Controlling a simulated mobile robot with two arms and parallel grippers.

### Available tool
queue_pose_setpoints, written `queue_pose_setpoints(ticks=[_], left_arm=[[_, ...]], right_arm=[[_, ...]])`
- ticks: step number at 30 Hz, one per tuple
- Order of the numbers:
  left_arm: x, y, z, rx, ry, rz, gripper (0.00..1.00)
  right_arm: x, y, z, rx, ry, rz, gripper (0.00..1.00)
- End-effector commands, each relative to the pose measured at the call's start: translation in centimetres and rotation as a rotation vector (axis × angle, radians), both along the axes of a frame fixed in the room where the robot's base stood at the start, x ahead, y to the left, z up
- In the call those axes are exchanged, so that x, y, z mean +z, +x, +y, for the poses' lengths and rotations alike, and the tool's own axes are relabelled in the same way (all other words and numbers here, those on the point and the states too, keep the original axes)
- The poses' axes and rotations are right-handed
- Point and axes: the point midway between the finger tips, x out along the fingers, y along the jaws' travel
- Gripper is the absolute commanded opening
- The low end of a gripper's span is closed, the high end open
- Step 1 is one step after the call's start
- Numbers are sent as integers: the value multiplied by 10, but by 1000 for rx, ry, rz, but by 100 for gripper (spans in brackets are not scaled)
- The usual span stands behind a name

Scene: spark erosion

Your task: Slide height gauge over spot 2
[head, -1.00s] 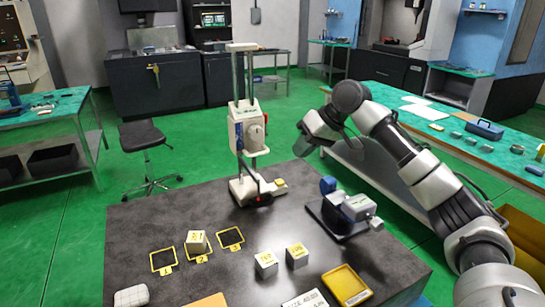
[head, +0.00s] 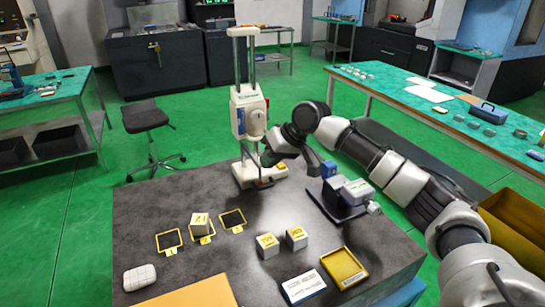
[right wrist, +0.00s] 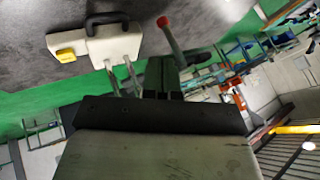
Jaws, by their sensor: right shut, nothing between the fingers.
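The height gauge (head: 249,112) stands upright at the far edge of the dark granite table, a white carriage on two columns above a white base (head: 262,175). Three yellow-framed spots lie at the table's left; the middle spot (head: 203,238) bears a small pale block (head: 200,223), and the left (head: 169,240) and right (head: 232,219) ones are empty. My right gripper (head: 266,156) is shut and empty, at the gauge's right side just above its base; contact cannot be told. In the right wrist view the shut fingers (right wrist: 162,78) point towards the gauge (right wrist: 106,46). My left gripper is not in view.
Two grey blocks with yellow tops (head: 267,246) (head: 297,238), a yellow tray (head: 343,268), a white label plate (head: 303,286) and a pale rounded block (head: 140,278) lie nearer me. A grey-and-blue device (head: 345,196) stands right of the gauge. The table between gauge and spots is clear.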

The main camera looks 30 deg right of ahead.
Motion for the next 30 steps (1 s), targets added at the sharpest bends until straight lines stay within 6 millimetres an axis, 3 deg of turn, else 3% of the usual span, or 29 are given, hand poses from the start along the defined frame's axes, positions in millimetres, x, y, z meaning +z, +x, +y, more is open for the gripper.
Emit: queue_pose_setpoints(ticks=[6, 10, 24, 30], left_arm=[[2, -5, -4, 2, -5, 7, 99], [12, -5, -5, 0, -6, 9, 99], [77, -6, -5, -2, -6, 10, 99], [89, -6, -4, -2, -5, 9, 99]], right_arm=[[1, 0, 2, 1, 1, 1, 0], [3, 1, 14, 4, 2, 1, 0], [6, 6, 127, 9, 6, 1, 0], [4, 9, 158, 4, 6, 0, 0]])
